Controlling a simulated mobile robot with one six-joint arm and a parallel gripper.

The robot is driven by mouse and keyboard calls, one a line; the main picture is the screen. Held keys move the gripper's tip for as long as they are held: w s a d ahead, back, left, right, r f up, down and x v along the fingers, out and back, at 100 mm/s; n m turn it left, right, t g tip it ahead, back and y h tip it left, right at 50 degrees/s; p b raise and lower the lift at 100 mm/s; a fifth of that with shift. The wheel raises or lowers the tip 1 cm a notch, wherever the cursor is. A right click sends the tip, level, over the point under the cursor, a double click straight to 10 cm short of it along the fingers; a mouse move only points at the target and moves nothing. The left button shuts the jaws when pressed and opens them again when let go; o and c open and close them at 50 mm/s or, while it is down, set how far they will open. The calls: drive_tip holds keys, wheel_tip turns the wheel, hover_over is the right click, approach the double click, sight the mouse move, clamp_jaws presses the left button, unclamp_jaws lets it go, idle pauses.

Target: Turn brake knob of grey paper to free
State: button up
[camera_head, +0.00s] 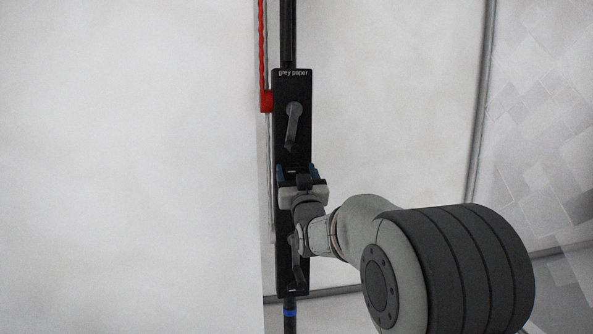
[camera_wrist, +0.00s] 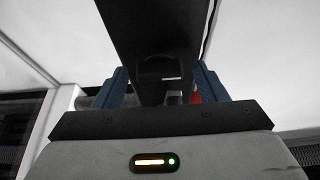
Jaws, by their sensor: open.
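A tall black panel (camera_head: 279,135) labelled "grey paper" at its top hangs upright. An upper grey lever knob (camera_head: 293,122) on it points down, tip tilted slightly left. A lower grey lever knob (camera_head: 299,268) is partly hidden behind my wrist. I cannot read which one is the brake knob. My gripper (camera_head: 296,172) is in front of the panel, just below the upper knob's tip. In the wrist view, its blue fingers (camera_wrist: 161,70) are apart, with the dark panel (camera_wrist: 155,25) seen between them and a dim round shape with a small light mark. They hold nothing visible.
A red cord with a red block (camera_head: 266,101) runs beside the panel's upper left edge. A black pole (camera_head: 288,30) rises above the panel, with a blue band (camera_head: 290,311) below. Large white sheets (camera_head: 130,160) stand left and behind. Open space lies right of the panel.

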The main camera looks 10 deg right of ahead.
drive_tip(key=shift+w, duration=0.1)
drive_tip(key=shift+c, duration=0.5)
drive_tip(key=c, duration=0.9)
